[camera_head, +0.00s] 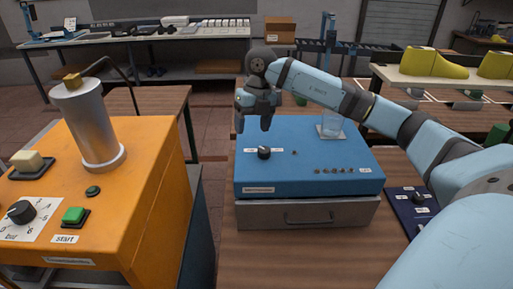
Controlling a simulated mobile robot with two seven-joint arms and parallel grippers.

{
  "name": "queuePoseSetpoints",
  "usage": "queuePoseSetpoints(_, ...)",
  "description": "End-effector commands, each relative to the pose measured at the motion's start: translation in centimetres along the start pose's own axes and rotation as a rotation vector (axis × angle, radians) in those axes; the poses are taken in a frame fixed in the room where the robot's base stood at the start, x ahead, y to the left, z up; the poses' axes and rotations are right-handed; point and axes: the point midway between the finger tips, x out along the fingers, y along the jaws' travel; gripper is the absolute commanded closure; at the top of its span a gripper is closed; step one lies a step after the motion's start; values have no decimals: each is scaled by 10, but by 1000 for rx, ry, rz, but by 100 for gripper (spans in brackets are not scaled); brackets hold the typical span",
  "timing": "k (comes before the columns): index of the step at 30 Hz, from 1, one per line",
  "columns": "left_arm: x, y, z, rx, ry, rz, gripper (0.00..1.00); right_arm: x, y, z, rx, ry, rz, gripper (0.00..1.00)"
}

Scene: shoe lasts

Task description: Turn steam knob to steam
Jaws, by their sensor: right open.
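A black knob (264,153) sits on top of a blue box (330,150), with small white labels to its left and right. The labels are too small to read, so I cannot tell for sure that this is the steam knob. My right gripper (254,118) is open and points down above the back left part of the box. It appears apart from the knob and empty. My left gripper is not in view.
An orange machine (150,190) with a black dial (21,212), a green start button (75,216) and a metal cylinder (88,125) stands left. A dark panel with another knob (418,198) lies right. Yellow shoe lasts (435,63) are behind.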

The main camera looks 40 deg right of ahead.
Motion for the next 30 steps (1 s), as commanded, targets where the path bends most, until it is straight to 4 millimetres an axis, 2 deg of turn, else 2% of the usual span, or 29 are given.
queuePoseSetpoints(1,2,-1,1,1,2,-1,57,-14,-16,5,36,-27,-65,32)
queuePoseSetpoints(3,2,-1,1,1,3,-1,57,-28,-31,8,76,-48,-125,32)
queuePoseSetpoints(6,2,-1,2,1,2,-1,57,-35,-41,10,104,-61,-166,32)
queuePoseSetpoints(8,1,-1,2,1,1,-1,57,-33,-43,10,110,-62,-175,32)
queuePoseSetpoints(14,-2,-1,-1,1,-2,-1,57,-3,-48,11,109,-57,-176,32)
queuePoseSetpoints(24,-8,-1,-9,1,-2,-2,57,66,-60,15,108,-59,-173,32)
queuePoseSetpoints(30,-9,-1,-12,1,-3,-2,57,90,-64,16,106,-61,-172,32)
